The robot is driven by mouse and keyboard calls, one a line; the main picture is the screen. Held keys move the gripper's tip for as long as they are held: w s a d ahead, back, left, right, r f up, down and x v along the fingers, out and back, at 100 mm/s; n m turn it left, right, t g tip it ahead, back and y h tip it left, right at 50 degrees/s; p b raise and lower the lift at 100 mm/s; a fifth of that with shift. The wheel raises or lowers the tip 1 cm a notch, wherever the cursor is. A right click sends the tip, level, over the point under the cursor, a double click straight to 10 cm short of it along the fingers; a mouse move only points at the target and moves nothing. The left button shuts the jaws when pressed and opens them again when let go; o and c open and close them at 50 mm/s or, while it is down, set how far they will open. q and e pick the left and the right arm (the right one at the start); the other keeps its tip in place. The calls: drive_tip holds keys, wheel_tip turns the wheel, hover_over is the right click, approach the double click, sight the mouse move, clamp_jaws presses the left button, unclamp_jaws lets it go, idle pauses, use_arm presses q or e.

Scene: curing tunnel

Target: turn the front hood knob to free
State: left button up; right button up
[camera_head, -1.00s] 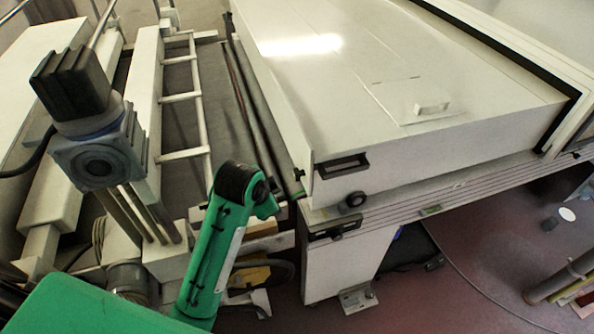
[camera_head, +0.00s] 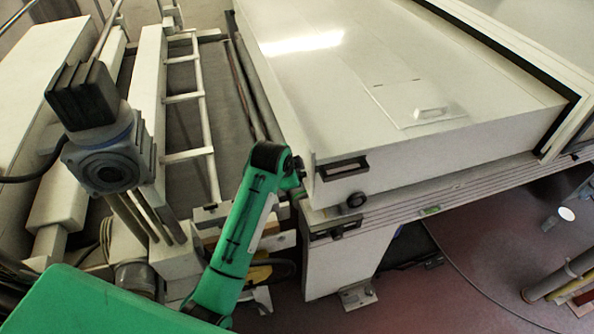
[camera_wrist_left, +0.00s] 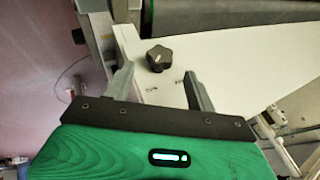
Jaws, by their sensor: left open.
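A dark, lobed knob (camera_wrist_left: 159,58) stands on a white panel (camera_wrist_left: 225,65) in the left wrist view. It bears a small pale mark, and tiny marks on the panel beside it are too small to read. My left gripper (camera_wrist_left: 155,68) is open, with one finger on either side of the knob and visible gaps between. I cannot tell how deep the fingers reach. My right gripper is out of view.
A black recessed handle (camera_head: 342,168) is on the hood's front corner, with another dark handle (camera_head: 337,228) below it. A motor and gearbox (camera_head: 103,160) stand at left beside a white ladder-like frame (camera_head: 203,140). Open floor (camera_head: 470,260) lies at lower right.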

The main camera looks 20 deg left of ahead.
sight(300, 175)
use_arm(q)
drive_tip(key=shift+p+x, duration=0.5)
drive_tip(key=shift+x, duration=1.75)
drive_tip(key=shift+c, duration=0.5)
drive_tip(key=c, duration=0.9)
